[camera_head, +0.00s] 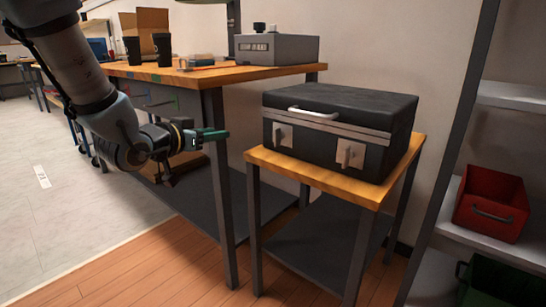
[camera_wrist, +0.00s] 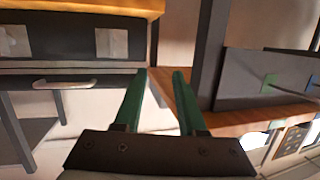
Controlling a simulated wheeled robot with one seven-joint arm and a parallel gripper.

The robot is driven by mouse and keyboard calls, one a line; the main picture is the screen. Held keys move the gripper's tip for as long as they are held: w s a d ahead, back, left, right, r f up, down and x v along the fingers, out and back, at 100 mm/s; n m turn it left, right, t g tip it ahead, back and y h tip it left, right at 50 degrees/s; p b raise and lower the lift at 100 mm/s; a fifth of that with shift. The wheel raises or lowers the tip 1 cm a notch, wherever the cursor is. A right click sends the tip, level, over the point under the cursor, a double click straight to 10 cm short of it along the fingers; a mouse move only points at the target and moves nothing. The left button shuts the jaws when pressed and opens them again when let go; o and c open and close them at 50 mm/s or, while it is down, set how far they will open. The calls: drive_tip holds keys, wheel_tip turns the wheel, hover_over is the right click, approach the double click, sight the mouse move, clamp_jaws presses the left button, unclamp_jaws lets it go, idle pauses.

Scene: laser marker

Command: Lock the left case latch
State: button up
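A black case (camera_head: 335,125) with its lid down stands on a small wooden-topped table (camera_head: 300,170). Its front has a pale handle (camera_head: 313,113) and two light latch plates. The left latch (camera_head: 282,136) and right latch (camera_head: 350,153) each show a small lever; I cannot tell whether they are locked. My gripper (camera_head: 222,136) has green fingers and is left of the case, apart from it. The wrist view is upside down: the left latch (camera_wrist: 112,43) is at upper left and the right latch (camera_wrist: 15,40) at the edge. My gripper (camera_wrist: 160,75) is open and empty.
A workbench (camera_head: 215,78) stands left of the case, with a grey device (camera_head: 277,48), black cups and a cardboard box (camera_head: 146,24) on it. A shelf (camera_head: 455,241) with a red bin (camera_head: 491,205) is at right. Floor in front (camera_head: 170,265) is clear.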

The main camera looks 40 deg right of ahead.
sight(275, 132)
drive_tip(key=s+d+f+m+g+h+b, duration=0.2)
drive_tip(key=s+d+g+h+b, duration=0.15)
drive_tip(key=s+d, duration=0.2)
drive_tip(key=shift+t, duration=0.45)
drive_tip(key=b+x, duration=0.2)
drive_tip(key=x, duration=0.8)
drive_tip(key=shift+d+r+b, duration=0.1)
drive_tip(key=shift+r+b, duration=0.1)
drive_tip(key=shift+b, duration=0.2)
clamp_jaws()
